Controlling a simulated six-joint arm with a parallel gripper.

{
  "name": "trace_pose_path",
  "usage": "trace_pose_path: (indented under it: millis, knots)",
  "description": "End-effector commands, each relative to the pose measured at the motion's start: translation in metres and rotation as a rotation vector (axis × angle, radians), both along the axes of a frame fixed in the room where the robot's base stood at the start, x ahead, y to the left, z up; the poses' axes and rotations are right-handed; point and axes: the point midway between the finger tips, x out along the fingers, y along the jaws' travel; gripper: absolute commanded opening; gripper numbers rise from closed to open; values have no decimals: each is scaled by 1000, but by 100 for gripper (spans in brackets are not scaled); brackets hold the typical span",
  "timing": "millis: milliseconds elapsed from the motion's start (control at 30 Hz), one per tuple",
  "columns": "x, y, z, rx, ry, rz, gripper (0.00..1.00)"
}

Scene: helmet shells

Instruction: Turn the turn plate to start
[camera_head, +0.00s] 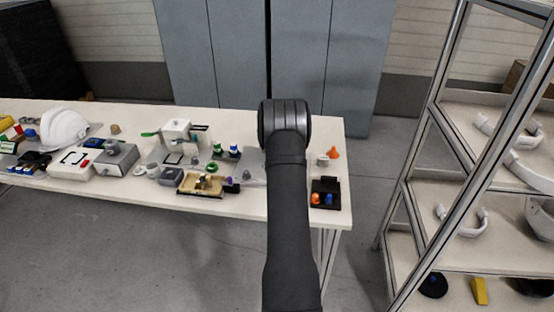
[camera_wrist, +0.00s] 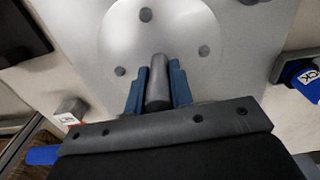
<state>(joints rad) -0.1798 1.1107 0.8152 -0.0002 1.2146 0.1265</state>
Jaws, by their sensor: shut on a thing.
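The turn plate (camera_wrist: 185,28) is a light grey metal disc on a flat grey panel, seen close up in the wrist view. Several dark grey round dots lie around it. A grey cylindrical peg (camera_wrist: 157,88) stands at its near side. My gripper (camera_wrist: 159,68) has its two blue fingers closed on the peg, one on each side. In the head view, my arm hides the gripper and most of the plate's area; part of a grey panel (camera_head: 254,170) shows left of the arm.
In the wrist view, a blue-capped part (camera_wrist: 305,76) in a dark holder is at the right. In the head view, a black box (camera_head: 325,192) with orange and blue knobs and an orange cone (camera_head: 334,153) are right of my arm. A shelf rack (camera_head: 410,190) stands farther right.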

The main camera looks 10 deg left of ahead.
Motion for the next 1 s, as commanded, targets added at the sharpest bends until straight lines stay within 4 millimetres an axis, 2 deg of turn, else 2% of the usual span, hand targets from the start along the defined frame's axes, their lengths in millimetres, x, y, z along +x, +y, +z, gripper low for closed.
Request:
trace_pose_path:
  millis: [1000]
  knots:
    - [1, 1, 1, -1, -1, 489, 0]
